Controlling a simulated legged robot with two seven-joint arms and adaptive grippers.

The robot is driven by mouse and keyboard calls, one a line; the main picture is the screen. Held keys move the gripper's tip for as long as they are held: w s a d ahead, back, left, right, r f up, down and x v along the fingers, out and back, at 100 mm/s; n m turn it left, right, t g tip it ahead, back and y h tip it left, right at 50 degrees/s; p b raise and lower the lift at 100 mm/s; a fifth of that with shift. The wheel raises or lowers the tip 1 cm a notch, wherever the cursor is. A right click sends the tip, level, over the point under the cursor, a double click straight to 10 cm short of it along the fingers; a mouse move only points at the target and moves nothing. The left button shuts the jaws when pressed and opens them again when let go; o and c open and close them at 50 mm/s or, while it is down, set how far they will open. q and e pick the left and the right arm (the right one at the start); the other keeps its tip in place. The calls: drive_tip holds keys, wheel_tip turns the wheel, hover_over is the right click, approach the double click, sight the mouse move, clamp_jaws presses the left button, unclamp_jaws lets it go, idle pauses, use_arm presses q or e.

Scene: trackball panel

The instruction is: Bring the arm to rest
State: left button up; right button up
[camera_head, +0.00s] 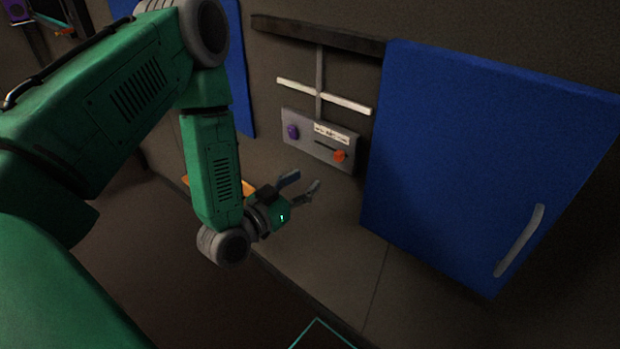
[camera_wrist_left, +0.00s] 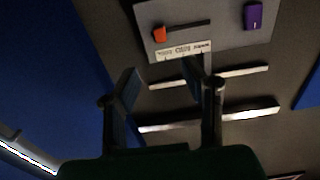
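My left arm (camera_head: 213,165) is green and comes in from the left in the head view, bent downward at the elbow. My left gripper (camera_head: 303,184) is open and empty, in front of and below the grey panel (camera_head: 300,131) on the wall. In the left wrist view the gripper's two fingers (camera_wrist_left: 167,92) stand apart with nothing between them. The panel, with a purple knob (camera_head: 293,131) and an orange-red knob (camera_head: 340,156), is beyond the fingers. My right gripper is not in view.
A blue cabinet (camera_head: 470,150) with a grey handle (camera_head: 520,240) stands to the right of the panel. White bars (camera_head: 322,96) and a dark shelf (camera_head: 318,36) are above the panel. A yellow-orange thing (camera_head: 247,187) lies partly behind my forearm. The counter around the gripper looks clear.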

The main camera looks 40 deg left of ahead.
use_arm(q)
drive_tip(key=shift+d, duration=0.35)
drive_tip(key=s+d+f+g+b, duration=0.25)
drive_tip(key=s+f+g, duration=0.25)
drive_tip(key=f, duration=0.4)
drive_tip(key=s+d+f+g+b, duration=0.1)
drive_tip(key=s+d+f+g, duration=0.3)
drive_tip(key=f, duration=0.4)
drive_tip(key=s+f+g, duration=0.3)
drive_tip(key=s+g, duration=0.1)
drive_tip(key=s, duration=0.5)
drive_tip(key=s+f+g+y+b, duration=0.1)
drive_tip(key=s+f+g, duration=0.3)
drive_tip(key=s, duration=0.5)
drive_tip(key=shift+s+a+f, duration=0.15)
drive_tip(key=shift+a+f, duration=0.05)
drive_tip(key=shift+a, duration=0.15)
drive_tip(key=shift+a, duration=0.1)
